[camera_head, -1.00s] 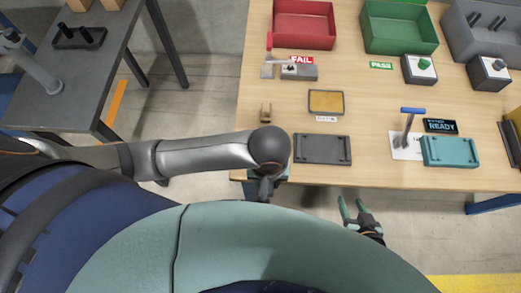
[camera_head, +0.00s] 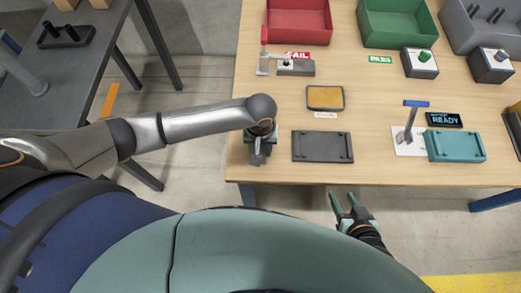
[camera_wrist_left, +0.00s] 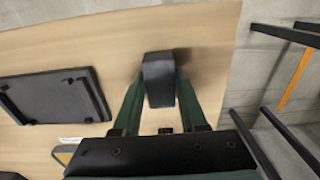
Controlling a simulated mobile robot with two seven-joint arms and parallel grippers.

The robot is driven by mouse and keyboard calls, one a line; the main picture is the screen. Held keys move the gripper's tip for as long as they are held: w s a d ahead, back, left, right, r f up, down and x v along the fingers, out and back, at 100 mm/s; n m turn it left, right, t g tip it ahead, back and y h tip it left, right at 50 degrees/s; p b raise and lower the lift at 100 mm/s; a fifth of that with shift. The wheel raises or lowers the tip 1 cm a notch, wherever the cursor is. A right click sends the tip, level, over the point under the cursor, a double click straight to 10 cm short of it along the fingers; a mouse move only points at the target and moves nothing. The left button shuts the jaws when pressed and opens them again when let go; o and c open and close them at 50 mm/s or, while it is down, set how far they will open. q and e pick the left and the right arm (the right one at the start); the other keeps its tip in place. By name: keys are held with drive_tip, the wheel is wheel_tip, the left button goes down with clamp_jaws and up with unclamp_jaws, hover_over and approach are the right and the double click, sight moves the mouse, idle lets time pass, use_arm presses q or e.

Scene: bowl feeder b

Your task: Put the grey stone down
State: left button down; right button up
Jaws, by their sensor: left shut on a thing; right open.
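The grey stone, a dark grey block (camera_wrist_left: 158,82), sits between the two green fingers of my left gripper in the left wrist view. My left gripper (camera_head: 258,158) is shut on it, above the near left corner of the wooden table (camera_head: 375,172). Whether the block touches the tabletop I cannot tell. In the head view the wrist and gripper largely hide the block. My right gripper (camera_head: 346,204) is open and empty, with its green fingers apart, just off the table's front edge.
A dark grey tray (camera_head: 322,146) lies right of my left gripper, and also shows in the left wrist view (camera_wrist_left: 58,97). Behind it is a tan-topped pad (camera_head: 325,98). Bins line the back. A teal fixture (camera_head: 455,146) sits at right. Bare wood surrounds the held block.

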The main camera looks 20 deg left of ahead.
sight(261, 150)
use_arm(q)
drive_tip(key=shift+f, duration=0.3)
drive_tip(key=shift+c, duration=2.2)
unclamp_jaws()
drive_tip(key=shift+f, duration=0.1)
use_arm(e)
drive_tip(key=shift+w+r, duration=0.15)
drive_tip(key=shift+w, duration=0.1)
